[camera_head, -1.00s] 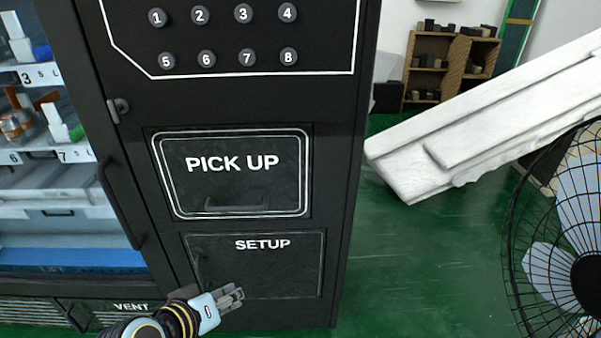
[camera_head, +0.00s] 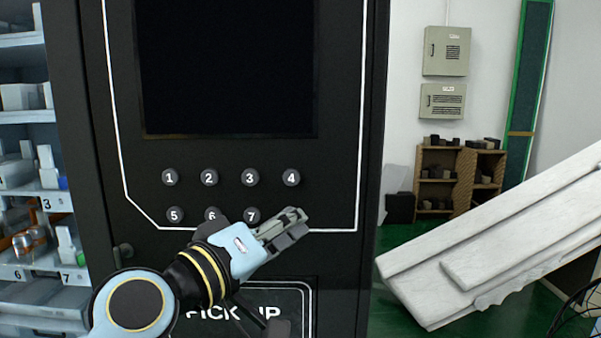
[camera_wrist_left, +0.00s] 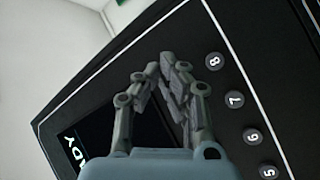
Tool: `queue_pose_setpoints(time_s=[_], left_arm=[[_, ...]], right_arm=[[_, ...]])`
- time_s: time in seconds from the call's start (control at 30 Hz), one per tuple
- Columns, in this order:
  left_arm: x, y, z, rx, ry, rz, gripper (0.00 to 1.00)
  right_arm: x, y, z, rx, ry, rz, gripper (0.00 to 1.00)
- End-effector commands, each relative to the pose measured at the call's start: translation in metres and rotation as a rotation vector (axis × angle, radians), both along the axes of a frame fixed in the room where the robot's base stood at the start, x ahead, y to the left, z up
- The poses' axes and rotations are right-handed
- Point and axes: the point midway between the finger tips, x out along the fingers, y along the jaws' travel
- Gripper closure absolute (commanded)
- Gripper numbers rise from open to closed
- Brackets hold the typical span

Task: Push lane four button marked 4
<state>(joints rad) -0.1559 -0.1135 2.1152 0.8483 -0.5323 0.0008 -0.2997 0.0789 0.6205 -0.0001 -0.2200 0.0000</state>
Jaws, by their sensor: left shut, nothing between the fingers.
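The button marked 4 (camera_head: 291,177) is a round grey button at the right end of the upper row on the black vending machine panel. My left gripper (camera_head: 300,222) is shut and empty. In the head view its fingertips are just below button 4, with a gap in the picture, and cover the spot of button 8. In the left wrist view my gripper (camera_wrist_left: 160,78) is in front of the panel, and button 8 (camera_wrist_left: 214,61) shows right of the fingers. Button 4 cannot be made out there. My right gripper is not in view.
Buttons 1 (camera_head: 170,177), 2 (camera_head: 209,177) and 3 (camera_head: 250,177) share the upper row. A dark screen (camera_head: 225,65) is above them. The pick up door (camera_head: 300,300) is below, partly behind my arm. A white slab (camera_head: 500,240) leans at the right.

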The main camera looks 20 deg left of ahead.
Motion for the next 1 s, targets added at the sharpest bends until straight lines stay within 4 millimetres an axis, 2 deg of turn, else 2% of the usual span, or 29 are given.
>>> queue_pose_setpoints(time_s=[0.03,0.1,0.57,0.73,1.0], left_arm=[[0.001,-0.001,0.011,-0.003,-0.008,0.002,1.00],[0.002,-0.001,0.017,-0.007,-0.012,0.001,1.00],[0.006,0.000,0.017,-0.006,-0.013,0.002,1.00],[0.020,0.004,0.017,-0.004,-0.014,0.002,1.00],[0.058,0.015,0.017,-0.006,-0.015,0.002,1.00]], right_arm=[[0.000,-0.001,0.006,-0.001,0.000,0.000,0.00],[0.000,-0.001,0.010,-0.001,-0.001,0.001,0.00],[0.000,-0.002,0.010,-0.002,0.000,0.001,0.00],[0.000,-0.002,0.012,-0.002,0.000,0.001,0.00],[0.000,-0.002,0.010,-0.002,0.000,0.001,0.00]])
